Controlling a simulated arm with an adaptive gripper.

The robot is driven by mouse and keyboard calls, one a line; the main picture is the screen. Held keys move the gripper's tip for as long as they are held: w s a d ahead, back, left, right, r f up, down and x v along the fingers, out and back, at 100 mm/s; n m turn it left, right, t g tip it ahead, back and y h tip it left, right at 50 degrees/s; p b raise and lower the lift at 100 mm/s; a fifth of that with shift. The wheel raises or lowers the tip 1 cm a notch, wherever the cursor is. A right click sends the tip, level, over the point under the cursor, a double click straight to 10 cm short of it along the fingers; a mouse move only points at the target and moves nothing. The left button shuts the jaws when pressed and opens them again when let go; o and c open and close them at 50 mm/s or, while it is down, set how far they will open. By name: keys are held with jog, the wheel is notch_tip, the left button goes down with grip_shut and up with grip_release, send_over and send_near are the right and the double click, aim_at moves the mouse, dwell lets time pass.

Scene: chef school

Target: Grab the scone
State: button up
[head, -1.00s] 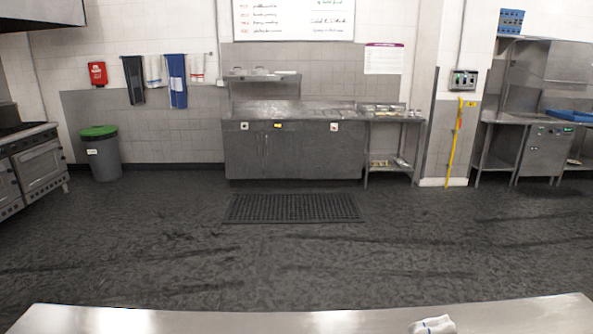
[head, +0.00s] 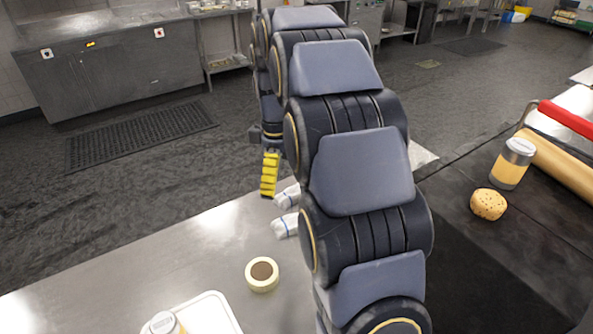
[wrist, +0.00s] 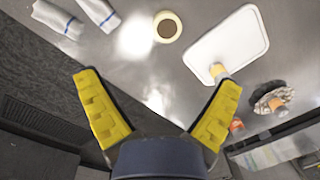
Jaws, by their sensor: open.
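The scone (head: 488,204), a round, golden, speckled bun, sits on the dark surface at the right of the head view, just in front of a jar. My gripper (wrist: 160,84) has its yellow fingers spread wide with nothing between them in the wrist view. In the head view one yellow finger (head: 270,174) shows left of my arm, beyond the counter's far edge and far from the scone. My arm hides the middle of the counter. I cannot make out the scone in the wrist view.
On the steel counter (head: 190,262) are a tape roll (head: 262,274), rolled white cloths (head: 287,225) and a white tray (head: 207,314). The counter's left part is clear.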

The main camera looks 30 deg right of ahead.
jog(key=w+d+f+n, duration=0.2)
jog(key=d+f+n, duration=0.1)
jog(key=d+f, duration=0.3)
jog(key=w+d+f+n, duration=0.3)
jog(key=d+f, duration=0.4)
jog(key=d, duration=0.2)
jog(key=w+d+f+n+t, duration=0.1)
jog(key=w+d+f+n, duration=0.2)
jog(key=d+f, duration=0.4)
jog(key=shift+d, duration=0.55)
jog(key=shift+d+f, duration=0.2)
jog(key=shift+f, duration=0.35)
jog(key=shift+d+f, duration=0.15)
jog(key=shift+f, duration=1.6)
jog(key=shift+d+f, duration=0.1)
jog(key=shift+f, duration=1.6)
jog(key=c, duration=1.2)
